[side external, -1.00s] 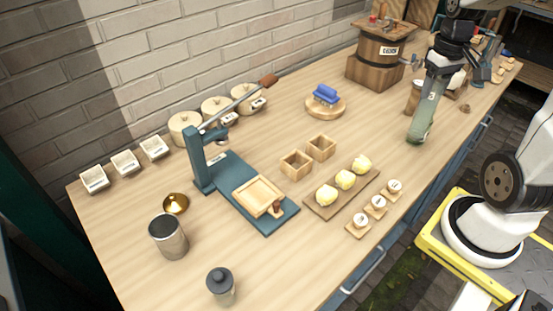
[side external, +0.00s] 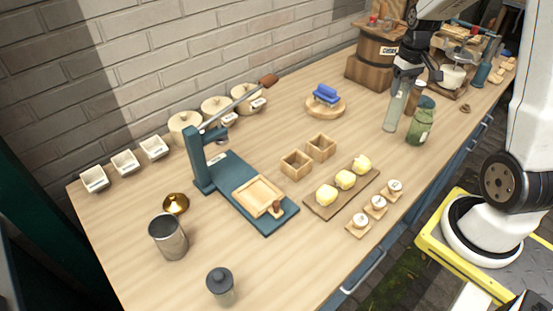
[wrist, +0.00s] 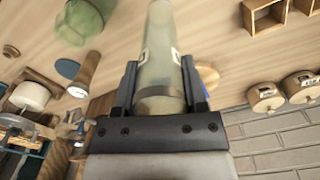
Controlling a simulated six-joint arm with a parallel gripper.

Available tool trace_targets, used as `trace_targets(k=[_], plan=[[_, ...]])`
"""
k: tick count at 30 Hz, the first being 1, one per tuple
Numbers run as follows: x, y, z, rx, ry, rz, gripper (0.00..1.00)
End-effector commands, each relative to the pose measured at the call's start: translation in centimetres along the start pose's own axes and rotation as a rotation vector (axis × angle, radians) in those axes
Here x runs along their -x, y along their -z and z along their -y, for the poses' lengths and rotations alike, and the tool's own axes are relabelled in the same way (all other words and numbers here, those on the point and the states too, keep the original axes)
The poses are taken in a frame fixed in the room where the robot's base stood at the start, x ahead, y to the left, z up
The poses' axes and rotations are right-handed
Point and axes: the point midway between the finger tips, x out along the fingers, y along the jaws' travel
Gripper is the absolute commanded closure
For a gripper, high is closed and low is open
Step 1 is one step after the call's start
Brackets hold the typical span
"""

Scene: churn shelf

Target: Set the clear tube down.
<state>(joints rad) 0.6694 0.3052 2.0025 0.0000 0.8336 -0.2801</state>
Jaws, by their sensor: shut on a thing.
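My gripper (side external: 408,76) is shut on the upper part of the clear tube (side external: 396,107), a pale, see-through cylinder held nearly upright with a slight tilt. Its lower end is at or just above the tabletop; I cannot tell if it touches. In the wrist view the tube (wrist: 160,50) runs away from between the fingers (wrist: 160,88).
The wooden churn (side external: 376,68) stands behind and left of the tube. A round board (side external: 338,109) with a blue item is farther left. A small machine (side external: 462,65) stands to the right. The tabletop (side external: 365,135) left of the tube is clear.

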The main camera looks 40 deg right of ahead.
Motion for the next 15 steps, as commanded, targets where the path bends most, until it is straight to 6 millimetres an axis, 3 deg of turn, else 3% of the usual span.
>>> trace_targets(k=[6,15], plan=[[-2.0,1.6,-0.2,0.000,0.000,0.002,1.00],[-2.7,2.2,-0.3,0.001,0.000,-0.001,1.00]])
